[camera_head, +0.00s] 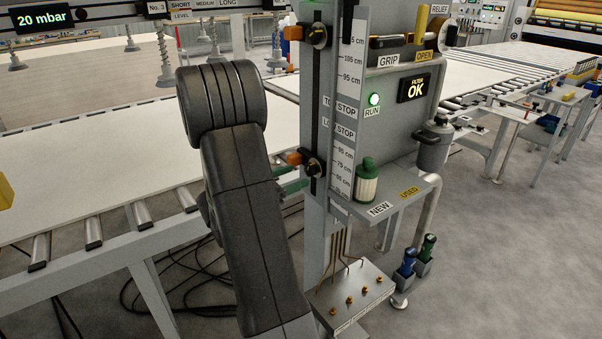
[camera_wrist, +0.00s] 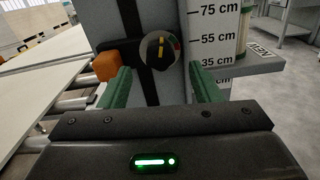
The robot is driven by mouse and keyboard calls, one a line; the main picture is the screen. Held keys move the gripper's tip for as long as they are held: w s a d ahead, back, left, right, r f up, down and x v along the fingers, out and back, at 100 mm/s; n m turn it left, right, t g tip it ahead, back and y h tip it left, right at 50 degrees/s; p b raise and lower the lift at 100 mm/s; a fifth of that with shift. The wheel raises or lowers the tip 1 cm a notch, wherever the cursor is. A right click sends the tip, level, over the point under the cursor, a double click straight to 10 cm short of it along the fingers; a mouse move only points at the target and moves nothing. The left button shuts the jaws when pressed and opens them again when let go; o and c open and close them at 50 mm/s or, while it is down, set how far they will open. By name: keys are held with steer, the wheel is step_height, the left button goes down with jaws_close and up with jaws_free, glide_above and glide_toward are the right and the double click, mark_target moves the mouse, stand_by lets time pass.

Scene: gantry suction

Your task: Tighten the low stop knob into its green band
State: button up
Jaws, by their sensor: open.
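The low stop knob (camera_wrist: 160,50) is a dark round knob with a yellow pointer mark, on the black vertical rail in the wrist view. Its pointer stands nearly upright, and a small red patch shows at its right edge. I cannot make out the green band clearly. An orange block (camera_wrist: 106,66) sits to its left. In the head view the low stop knob (camera_head: 312,168) is on the lower part of the rail. My gripper (camera_wrist: 161,85) is open, its green fingers on either side below the knob, with nothing between them. In the head view my gripper (camera_head: 292,184) is partly hidden by my arm.
The upper stop (camera_head: 317,35) is higher on the same rail. A cm scale (camera_head: 348,110) runs beside it. A shelf (camera_head: 408,192) with a green-capped filter (camera_head: 366,182) juts out at right. A roller conveyor (camera_head: 120,215) carrying a pale board lies to the left.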

mark_target(307, 171)
steer(key=shift+x, duration=1.7)
steer(key=c, duration=1)
steer(key=b, duration=0.1)
steer(key=m+b, duration=0.1)
steer(key=b, duration=0.1)
steer(key=shift+f+m, duration=0.3)
steer(key=m+b, duration=0.2)
steer(key=b, duration=0.2)
steer(key=shift+a+m, duration=0.1)
steer(key=shift+m, duration=0.2)
steer(key=shift+r+m+b, duration=0.3)
steer(key=shift+m+b, duration=0.2)
steer(key=shift+b, duration=0.15)
steer(key=o, duration=1)
